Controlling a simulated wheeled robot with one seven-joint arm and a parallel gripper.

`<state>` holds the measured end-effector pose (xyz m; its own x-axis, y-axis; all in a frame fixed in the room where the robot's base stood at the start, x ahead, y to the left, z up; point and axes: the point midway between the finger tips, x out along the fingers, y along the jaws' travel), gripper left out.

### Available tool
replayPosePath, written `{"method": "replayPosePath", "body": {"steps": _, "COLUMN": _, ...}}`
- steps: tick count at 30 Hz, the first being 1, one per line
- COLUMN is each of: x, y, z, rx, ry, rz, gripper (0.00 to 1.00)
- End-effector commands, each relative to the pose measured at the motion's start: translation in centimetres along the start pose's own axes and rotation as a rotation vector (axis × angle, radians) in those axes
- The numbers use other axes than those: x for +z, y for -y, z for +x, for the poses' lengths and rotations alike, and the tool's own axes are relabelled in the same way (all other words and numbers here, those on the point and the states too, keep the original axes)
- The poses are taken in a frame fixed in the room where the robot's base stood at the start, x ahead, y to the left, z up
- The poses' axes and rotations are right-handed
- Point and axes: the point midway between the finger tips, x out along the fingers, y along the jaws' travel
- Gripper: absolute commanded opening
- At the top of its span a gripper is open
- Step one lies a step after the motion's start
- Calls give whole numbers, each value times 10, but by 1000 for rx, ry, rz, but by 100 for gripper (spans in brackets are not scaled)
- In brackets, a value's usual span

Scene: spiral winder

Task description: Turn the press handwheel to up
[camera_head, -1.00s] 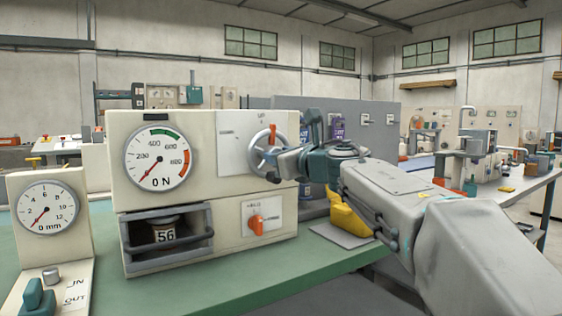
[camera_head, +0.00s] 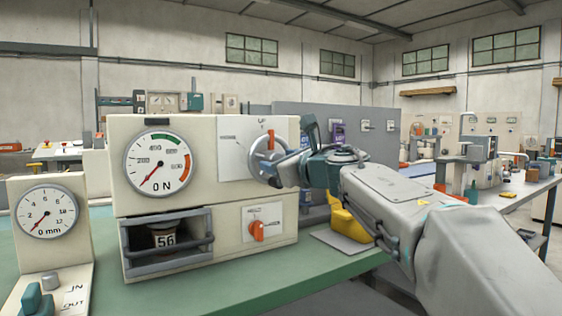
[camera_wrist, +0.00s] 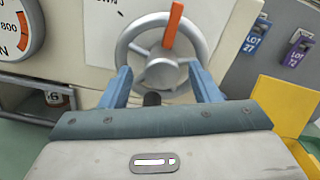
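The press handwheel (camera_head: 258,156) is a grey spoked wheel on the white panel of the cream press. In the wrist view the handwheel (camera_wrist: 128,45) fills the upper middle. Its orange pointer (camera_wrist: 173,24) points up and slightly right; in the head view the pointer (camera_head: 271,139) stands just right of the "UP" label (camera_head: 262,121). A dark knob (camera_wrist: 152,99) shows at the wheel's bottom. My gripper (camera_wrist: 159,72) is open, its two blue fingers apart on either side of the knob and lower wheel. In the head view my gripper (camera_head: 272,168) covers the wheel's lower right.
The press has a force gauge (camera_head: 158,163) reading about 0 N and an orange selector (camera_head: 257,230) below the handwheel. A dial stand (camera_head: 46,212) is at the left.

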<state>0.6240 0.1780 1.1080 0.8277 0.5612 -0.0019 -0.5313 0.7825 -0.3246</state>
Motion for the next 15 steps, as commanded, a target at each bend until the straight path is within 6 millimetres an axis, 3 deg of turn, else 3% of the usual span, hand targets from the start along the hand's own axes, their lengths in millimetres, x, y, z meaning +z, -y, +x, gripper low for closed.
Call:
{"method": "replayPosePath", "body": {"steps": 8, "x": 1, "y": 1, "z": -5, "rx": -2, "ry": 1, "rz": 1, "gripper": 56}}
{"method": "replayPosePath", "body": {"steps": 15, "x": 2, "y": 1, "z": -41, "rx": -5, "ry": 1, "rz": 0, "gripper": 56}}
